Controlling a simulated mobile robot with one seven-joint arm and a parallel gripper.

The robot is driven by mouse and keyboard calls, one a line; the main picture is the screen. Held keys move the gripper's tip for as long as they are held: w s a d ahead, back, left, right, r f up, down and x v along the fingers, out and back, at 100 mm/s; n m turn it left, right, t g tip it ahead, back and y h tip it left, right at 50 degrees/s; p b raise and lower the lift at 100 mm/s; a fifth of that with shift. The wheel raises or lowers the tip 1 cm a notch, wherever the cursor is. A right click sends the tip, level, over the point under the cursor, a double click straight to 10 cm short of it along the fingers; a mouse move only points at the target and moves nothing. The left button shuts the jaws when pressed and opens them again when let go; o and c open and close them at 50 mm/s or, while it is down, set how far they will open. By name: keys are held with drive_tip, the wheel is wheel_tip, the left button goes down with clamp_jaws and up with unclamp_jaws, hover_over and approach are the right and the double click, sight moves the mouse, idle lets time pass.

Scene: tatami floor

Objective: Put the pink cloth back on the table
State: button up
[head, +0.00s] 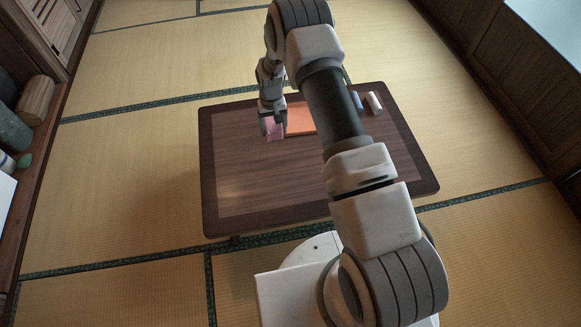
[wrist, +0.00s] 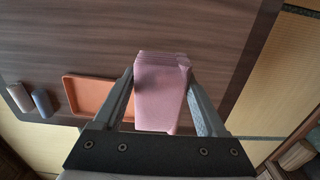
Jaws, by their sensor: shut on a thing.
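The pink cloth (wrist: 160,92) is a folded block held between the two fingers of my gripper (wrist: 163,85) in the wrist view. In the head view the cloth (head: 272,127) shows as a small pink patch at my gripper (head: 273,122), over the table. The low dark wooden table (head: 250,185) stands on the tatami; it also fills much of the wrist view (wrist: 100,30). I cannot tell whether the cloth touches the tabletop. My arm hides part of the table.
An orange tray (wrist: 90,95) lies on the table beside my gripper, partly hidden by it. A blue roll (wrist: 42,103) and a pale roll (wrist: 19,97) lie beyond the tray. The table's near left part is clear. A shelf with several items (head: 38,97) stands at the left.

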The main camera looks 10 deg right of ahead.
drive_tip(key=w+a+f+b, duration=0.4)
drive_tip(key=w+f+b, duration=0.25)
drive_tip(key=f, duration=0.35)
drive_tip(key=b, duration=0.3)
hover_over(291, 163)
wheel_tip(291, 163, down, 7)
drive_tip(key=shift+s+r, duration=0.15)
drive_tip(key=shift+r, duration=0.05)
drive_tip(key=shift+f+b, duration=0.75)
drive_tip(key=shift+f, duration=1.15)
drive_tip(key=shift+f, duration=0.15)
drive_tip(key=o, duration=1.1)
